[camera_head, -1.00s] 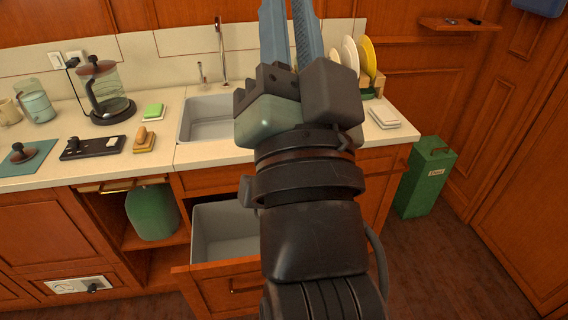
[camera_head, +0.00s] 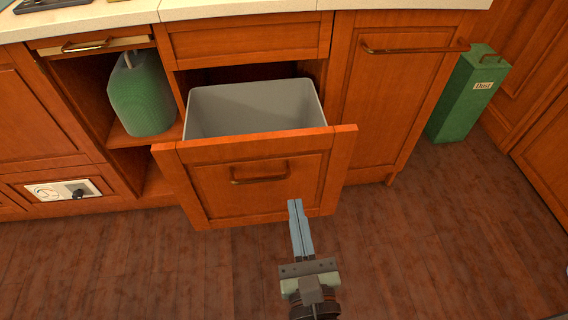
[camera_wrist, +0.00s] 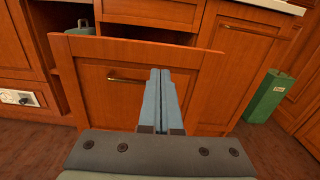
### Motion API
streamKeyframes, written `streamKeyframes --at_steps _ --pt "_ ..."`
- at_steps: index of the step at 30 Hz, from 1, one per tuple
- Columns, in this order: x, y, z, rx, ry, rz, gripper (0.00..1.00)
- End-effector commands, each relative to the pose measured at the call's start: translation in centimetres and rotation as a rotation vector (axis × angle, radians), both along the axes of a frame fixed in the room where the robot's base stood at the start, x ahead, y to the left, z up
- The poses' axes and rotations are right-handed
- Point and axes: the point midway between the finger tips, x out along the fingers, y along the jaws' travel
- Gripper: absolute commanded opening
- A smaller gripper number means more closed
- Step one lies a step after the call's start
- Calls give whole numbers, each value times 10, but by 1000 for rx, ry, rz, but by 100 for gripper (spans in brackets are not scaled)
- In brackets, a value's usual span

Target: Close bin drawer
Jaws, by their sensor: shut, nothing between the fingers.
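The bin drawer (camera_head: 250,185) is pulled out from the cabinet, with a grey bin (camera_head: 254,108) inside it. Its wooden front has a dark brass handle (camera_head: 260,176). My gripper (camera_head: 294,204) is shut and empty, with its blue fingers pointing at the lower right part of the drawer front. In the wrist view the fingertips (camera_wrist: 160,72) overlap the drawer front (camera_wrist: 112,98), to the right of the handle (camera_wrist: 126,79). I cannot tell whether they touch it. The inside of the bin is hidden in the wrist view.
An open cubby with a green container (camera_head: 141,95) is left of the drawer. A closed cabinet door with a long handle (camera_head: 415,48) is on the right. A green dust box (camera_head: 466,95) stands on the floor at right. The floor (camera_head: 420,250) in front is clear.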

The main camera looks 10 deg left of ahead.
Motion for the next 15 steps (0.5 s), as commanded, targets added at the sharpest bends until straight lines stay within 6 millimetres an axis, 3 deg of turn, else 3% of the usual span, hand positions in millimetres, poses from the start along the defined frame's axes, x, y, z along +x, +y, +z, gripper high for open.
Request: streamKeyframes --at_steps 5,15 --pt "6 1 -5 33 15 -2 0" --pt "62 18 -4 27 10 0 0"
